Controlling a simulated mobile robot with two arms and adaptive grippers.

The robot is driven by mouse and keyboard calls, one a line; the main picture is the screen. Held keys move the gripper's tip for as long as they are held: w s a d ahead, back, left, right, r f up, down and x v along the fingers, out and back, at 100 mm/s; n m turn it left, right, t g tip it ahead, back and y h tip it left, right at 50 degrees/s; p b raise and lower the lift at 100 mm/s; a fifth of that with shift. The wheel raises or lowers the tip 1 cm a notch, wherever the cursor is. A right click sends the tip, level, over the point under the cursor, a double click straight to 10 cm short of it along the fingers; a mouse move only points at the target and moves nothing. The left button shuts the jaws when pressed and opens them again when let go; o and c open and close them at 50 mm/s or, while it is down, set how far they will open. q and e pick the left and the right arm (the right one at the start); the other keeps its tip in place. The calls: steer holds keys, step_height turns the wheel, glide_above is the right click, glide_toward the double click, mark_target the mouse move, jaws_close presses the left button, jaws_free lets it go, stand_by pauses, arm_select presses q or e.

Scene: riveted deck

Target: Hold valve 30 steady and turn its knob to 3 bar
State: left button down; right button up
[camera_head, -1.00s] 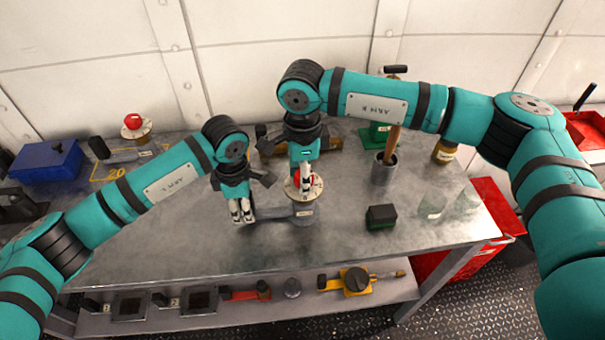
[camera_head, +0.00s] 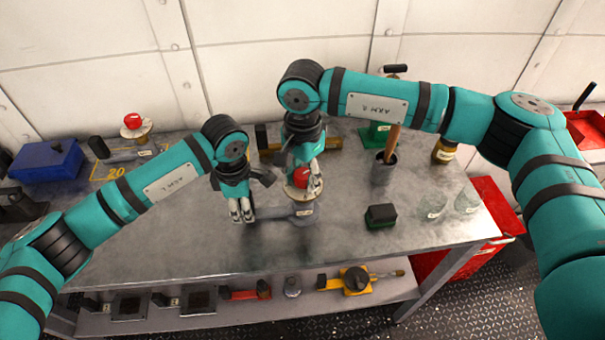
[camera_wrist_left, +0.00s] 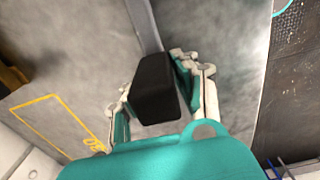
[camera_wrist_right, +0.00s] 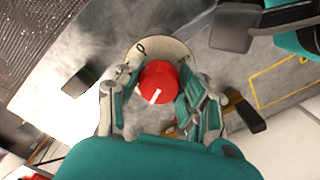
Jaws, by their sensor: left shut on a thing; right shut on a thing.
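A valve (camera_head: 303,212) stands on the metal bench, with a red knob (camera_head: 301,178) over a pale round dial. Its label is too small to read. My right gripper (camera_head: 304,172) is shut on the knob from above. In the right wrist view the red knob (camera_wrist_right: 158,84) sits between the fingers, its white mark pointing down and slightly left; the dial (camera_wrist_right: 152,48) is partly hidden and its figures are unclear. My left gripper (camera_head: 241,212) is shut on the black grip of the valve's side bar; the black grip (camera_wrist_left: 155,88) fills the fingers in the left wrist view.
Another red-knobbed valve (camera_head: 134,129) stands at the back left by a yellow outline marked 20 (camera_head: 112,172). A blue box (camera_head: 48,162), a grey cup with a wooden handle (camera_head: 384,168), a brown bottle (camera_head: 444,151) and a black-green block (camera_head: 381,216) are also on the bench.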

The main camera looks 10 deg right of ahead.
mark_target(303, 174)
stand_by(0.4)
steer(key=o, duration=1.2)
step_height(303, 174, up, 12)
arm_select(q)
steer(key=c, duration=0.9)
jaws_free()
